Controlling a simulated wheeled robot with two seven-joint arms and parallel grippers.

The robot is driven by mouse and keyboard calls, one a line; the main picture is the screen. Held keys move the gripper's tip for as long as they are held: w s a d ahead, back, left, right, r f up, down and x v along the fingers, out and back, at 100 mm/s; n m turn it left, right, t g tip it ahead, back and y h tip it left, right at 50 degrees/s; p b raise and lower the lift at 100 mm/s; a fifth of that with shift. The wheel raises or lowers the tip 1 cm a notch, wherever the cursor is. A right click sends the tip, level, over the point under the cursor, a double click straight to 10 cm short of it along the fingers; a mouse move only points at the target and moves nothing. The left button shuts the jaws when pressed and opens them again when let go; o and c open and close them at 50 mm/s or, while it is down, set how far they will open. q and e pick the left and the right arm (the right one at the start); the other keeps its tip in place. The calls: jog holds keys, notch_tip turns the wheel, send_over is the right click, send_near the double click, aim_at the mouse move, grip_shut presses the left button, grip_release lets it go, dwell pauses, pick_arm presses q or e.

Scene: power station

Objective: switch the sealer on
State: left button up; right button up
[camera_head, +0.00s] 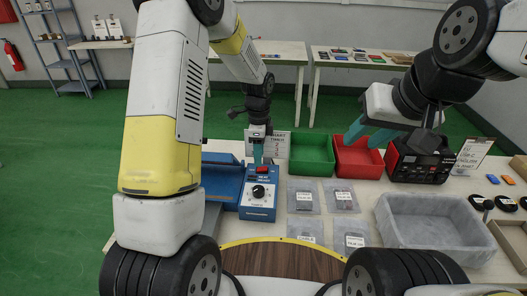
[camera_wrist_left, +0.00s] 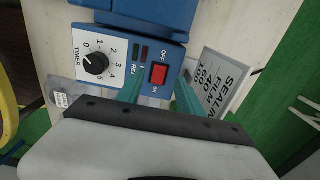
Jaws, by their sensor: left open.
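The blue sealer (camera_head: 258,200) stands on the table in front of me, with a white timer dial (camera_wrist_left: 96,63) on its panel. Its red rocker switch (camera_head: 262,169) is on the panel; in the left wrist view the red switch (camera_wrist_left: 158,75) lies between the OFF and ON labels. I cannot tell which side is pressed. My left gripper (camera_head: 258,153) is over the switch end of the sealer. In the left wrist view its teal fingers (camera_wrist_left: 157,92) are apart, on either side of the switch, holding nothing. My right gripper (camera_head: 369,138) is open and empty above the red bin.
A sign card (camera_wrist_left: 218,82) stands close beside the left gripper. Bagged parts (camera_head: 304,197) and a grey tray (camera_head: 435,240) lie right of the sealer.

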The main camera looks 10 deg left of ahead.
aim_at(259, 169)
pick_arm(q)
jog(key=shift+f, duration=2.2)
grip_shut()
